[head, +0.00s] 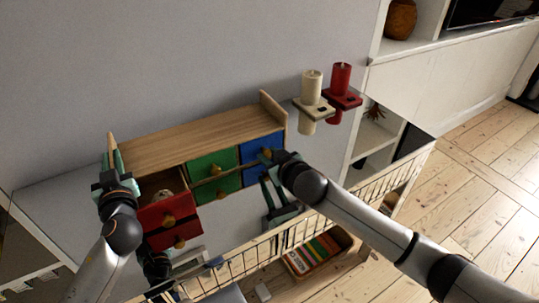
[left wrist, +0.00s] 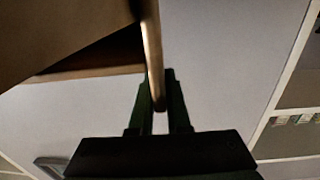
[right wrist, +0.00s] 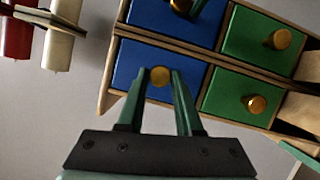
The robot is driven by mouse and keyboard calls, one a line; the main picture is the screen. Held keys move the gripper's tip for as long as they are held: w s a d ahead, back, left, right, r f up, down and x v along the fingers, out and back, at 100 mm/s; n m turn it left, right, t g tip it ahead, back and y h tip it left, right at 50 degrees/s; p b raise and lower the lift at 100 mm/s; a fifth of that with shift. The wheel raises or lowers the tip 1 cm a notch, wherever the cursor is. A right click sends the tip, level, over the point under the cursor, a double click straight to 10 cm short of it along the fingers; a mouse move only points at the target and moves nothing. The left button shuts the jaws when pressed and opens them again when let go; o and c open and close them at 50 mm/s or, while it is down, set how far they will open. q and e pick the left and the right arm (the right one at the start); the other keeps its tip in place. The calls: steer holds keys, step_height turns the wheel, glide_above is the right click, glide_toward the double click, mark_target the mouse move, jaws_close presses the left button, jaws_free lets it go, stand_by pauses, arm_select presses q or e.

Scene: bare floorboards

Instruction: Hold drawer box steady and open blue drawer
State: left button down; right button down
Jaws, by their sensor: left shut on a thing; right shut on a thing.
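The wooden drawer box (head: 195,137) has red, green and blue drawers with gold knobs. My left gripper (head: 112,150) is shut on the upright wooden side panel at the box's left end; the left wrist view shows the panel's thin edge (left wrist: 153,50) between the fingers. My right gripper (right wrist: 160,85) is shut on the gold knob (right wrist: 160,76) of a blue drawer (right wrist: 135,67), whose front looks flush with the box. In the head view my right arm partly hides the blue drawers (head: 262,147). The upper red drawer (head: 168,215) is pulled out.
Green drawers (head: 212,163) in the middle look closed. A cream candle (head: 311,85) and a red candle (head: 341,80) stand on wall holders right of the box. A slatted rail (head: 300,228) and a crate of books (head: 320,253) are below. Floor at right is clear.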

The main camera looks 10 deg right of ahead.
steer(key=s, duration=0.2)
steer(key=s+d, duration=0.1)
steer(key=s, duration=0.2)
steer(key=s+d, duration=0.1)
steer(key=s, duration=0.2)
steer(key=shift+d, duration=0.1)
steer(key=c, duration=0.6)
jaws_free()
arm_select(q)
steer(key=shift+a, duration=0.1)
arm_select(e)
steer(key=v, duration=1.2)
